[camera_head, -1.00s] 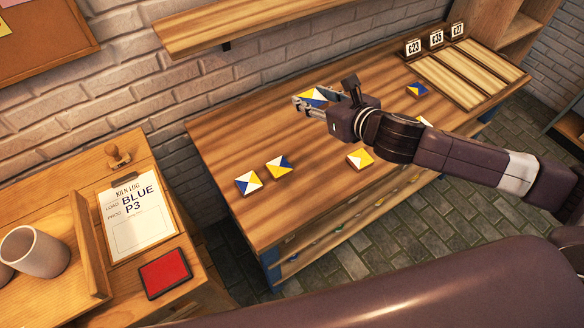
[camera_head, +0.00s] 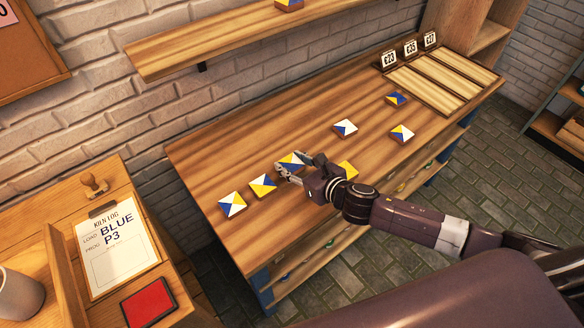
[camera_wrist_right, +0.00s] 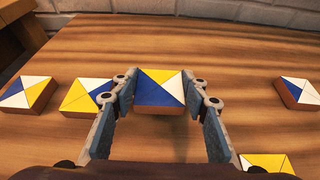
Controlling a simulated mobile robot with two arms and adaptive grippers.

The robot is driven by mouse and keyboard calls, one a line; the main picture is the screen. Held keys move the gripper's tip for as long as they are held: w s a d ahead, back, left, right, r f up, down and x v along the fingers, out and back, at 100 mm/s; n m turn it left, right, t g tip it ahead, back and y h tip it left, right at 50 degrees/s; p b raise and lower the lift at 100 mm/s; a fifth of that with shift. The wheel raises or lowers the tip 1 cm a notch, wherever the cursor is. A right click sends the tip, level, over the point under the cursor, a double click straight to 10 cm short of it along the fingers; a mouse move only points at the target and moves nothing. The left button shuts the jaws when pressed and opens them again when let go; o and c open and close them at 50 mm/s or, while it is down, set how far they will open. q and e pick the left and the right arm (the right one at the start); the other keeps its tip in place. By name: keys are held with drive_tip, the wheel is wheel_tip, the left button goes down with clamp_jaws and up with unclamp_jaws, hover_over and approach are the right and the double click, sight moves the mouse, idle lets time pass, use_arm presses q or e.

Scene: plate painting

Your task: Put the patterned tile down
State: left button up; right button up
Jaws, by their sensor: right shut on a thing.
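My right gripper (camera_head: 290,172) is shut on a patterned tile (camera_head: 292,160) with blue, white and yellow triangles. In the right wrist view the tile (camera_wrist_right: 160,88) sits between both fingers, wooden edge toward me. It is at or just above the table top; I cannot tell if it touches. To its left lie a yellow, white and blue tile (camera_head: 263,185), close beside it, and a white, blue and yellow tile (camera_head: 232,204). They also show in the right wrist view (camera_wrist_right: 88,95). My left gripper is not in view.
A yellow tile (camera_head: 348,169) is partly hidden behind my right gripper. Other tiles (camera_head: 345,127) lie to the right on the table (camera_head: 220,160). A slatted rack (camera_head: 430,78) with number cards stands at the far right. A clipboard (camera_head: 120,265) reads "BLUE P3".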

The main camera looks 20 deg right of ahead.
drive_tip(key=shift+f, duration=0.95)
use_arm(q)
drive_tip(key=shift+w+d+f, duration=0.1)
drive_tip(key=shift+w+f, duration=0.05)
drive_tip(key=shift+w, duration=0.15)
use_arm(e)
drive_tip(key=shift+f, duration=0.15)
drive_tip(key=o, duration=1.2)
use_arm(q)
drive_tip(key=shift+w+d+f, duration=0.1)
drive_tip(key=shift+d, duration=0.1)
